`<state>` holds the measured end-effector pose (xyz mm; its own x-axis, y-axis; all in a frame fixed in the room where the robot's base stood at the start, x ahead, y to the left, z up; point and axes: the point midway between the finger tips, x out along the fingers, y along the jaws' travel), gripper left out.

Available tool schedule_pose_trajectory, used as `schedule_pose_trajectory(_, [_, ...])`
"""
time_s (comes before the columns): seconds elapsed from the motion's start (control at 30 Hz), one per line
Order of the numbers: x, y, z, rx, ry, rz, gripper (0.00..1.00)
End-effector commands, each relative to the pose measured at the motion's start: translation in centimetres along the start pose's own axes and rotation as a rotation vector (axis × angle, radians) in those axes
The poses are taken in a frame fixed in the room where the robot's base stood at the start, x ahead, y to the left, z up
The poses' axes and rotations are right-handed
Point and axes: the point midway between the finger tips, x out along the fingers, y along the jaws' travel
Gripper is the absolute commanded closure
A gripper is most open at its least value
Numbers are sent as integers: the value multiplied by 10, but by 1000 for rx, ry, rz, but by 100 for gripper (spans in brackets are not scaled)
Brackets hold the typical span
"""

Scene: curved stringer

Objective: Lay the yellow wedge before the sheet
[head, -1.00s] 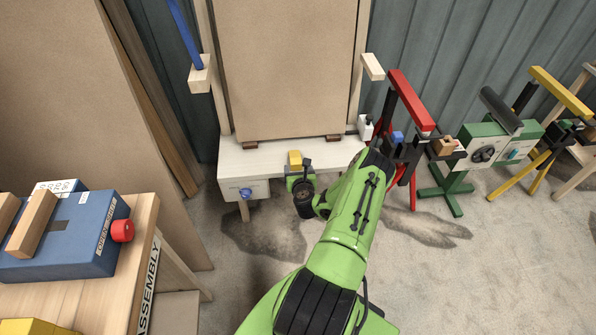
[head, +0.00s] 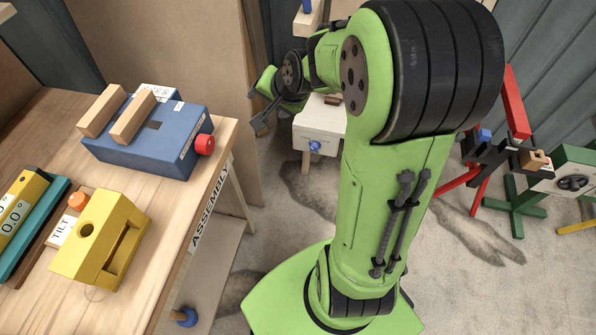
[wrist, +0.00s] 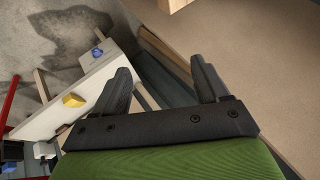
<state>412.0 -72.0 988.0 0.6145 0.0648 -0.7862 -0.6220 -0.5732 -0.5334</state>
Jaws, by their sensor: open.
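The yellow wedge (wrist: 73,100) lies on the pale bench (wrist: 42,120) in the wrist view, apart from my gripper. My arm hides it in the head view. My gripper (wrist: 161,68) is open, with nothing between its fingers. In the head view my gripper (head: 259,104) is left of the bench (head: 318,118), near its blue knob (head: 315,147). The sheet, a tall brown board standing on the bench a second ago, is now mostly hidden behind my arm.
An assembly table (head: 228,150) at left holds a blue box (head: 150,140), a yellow block with a hole (head: 100,240) and a yellow level. A large brown panel (wrist: 250,50) stands close to my gripper. A red stand (head: 515,100) is at right.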

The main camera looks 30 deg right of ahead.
Motion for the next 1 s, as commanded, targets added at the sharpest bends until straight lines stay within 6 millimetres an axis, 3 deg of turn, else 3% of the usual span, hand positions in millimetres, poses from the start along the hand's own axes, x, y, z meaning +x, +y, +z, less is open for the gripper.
schedule_pose_trajectory(0.03, [-31,-9,22,-153,0,27,26])
schedule_pose_trajectory(0.13, [-89,-4,65,-438,-22,94,26])
schedule_pose_trajectory(0.2, [-125,10,93,-611,-44,123,26])
schedule_pose_trajectory(0.3, [-164,35,124,-799,-81,142,26])
schedule_pose_trajectory(0.4, [-184,55,142,-908,-111,143,26])
schedule_pose_trajectory(0.57, [-191,65,150,-955,-131,144,26])
schedule_pose_trajectory(0.8, [-196,60,147,-952,-130,144,26])
schedule_pose_trajectory(1.0, [-237,32,131,-952,-129,144,26])
